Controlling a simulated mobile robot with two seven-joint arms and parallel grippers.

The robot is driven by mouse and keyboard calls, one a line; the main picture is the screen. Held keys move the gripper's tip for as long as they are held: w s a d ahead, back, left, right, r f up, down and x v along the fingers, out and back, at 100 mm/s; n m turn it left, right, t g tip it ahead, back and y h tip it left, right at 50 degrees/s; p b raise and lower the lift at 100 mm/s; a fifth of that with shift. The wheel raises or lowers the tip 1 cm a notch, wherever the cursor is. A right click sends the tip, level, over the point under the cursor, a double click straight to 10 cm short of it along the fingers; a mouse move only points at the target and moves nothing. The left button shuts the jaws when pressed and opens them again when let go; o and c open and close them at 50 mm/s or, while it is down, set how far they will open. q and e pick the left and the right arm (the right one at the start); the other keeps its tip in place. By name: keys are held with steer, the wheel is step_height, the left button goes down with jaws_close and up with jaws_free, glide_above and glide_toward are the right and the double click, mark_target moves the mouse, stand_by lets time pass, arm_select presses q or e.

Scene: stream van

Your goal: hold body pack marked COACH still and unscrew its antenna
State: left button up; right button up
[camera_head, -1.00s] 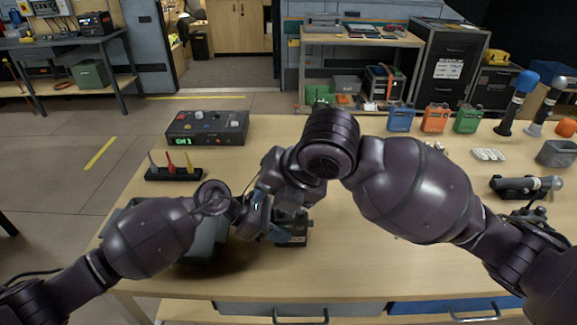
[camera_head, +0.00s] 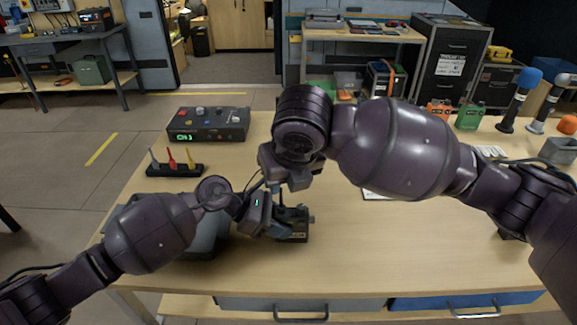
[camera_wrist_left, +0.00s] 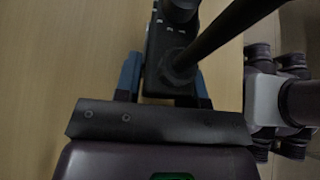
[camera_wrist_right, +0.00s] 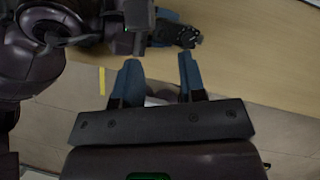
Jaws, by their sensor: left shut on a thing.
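A dark body pack (camera_head: 293,226) is near the front of the table in the head view; I cannot read its marking. My left gripper (camera_head: 276,224) is shut on it. In the left wrist view, the pack (camera_wrist_left: 172,50) sits between the blue fingers, and its black antenna (camera_wrist_left: 222,32) slants up toward the right. My right gripper (camera_head: 297,181) is just above and behind the pack in the head view. In the right wrist view its blue fingers (camera_wrist_right: 160,78) are apart with nothing between them; the pack (camera_wrist_right: 176,32) is beyond them.
A control box (camera_head: 208,124) and a rack with coloured pegs (camera_head: 175,170) stand at the table's left. A grey case (camera_head: 205,238) sits beside my left forearm. Orange (camera_head: 438,109) and green (camera_head: 469,116) packs and microphones (camera_head: 520,95) stand at the right. The front right table is clear.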

mark_target(281, 206)
steer(key=shift+x, duration=3.5)
steer(key=shift+c, duration=0.3)
jaws_close()
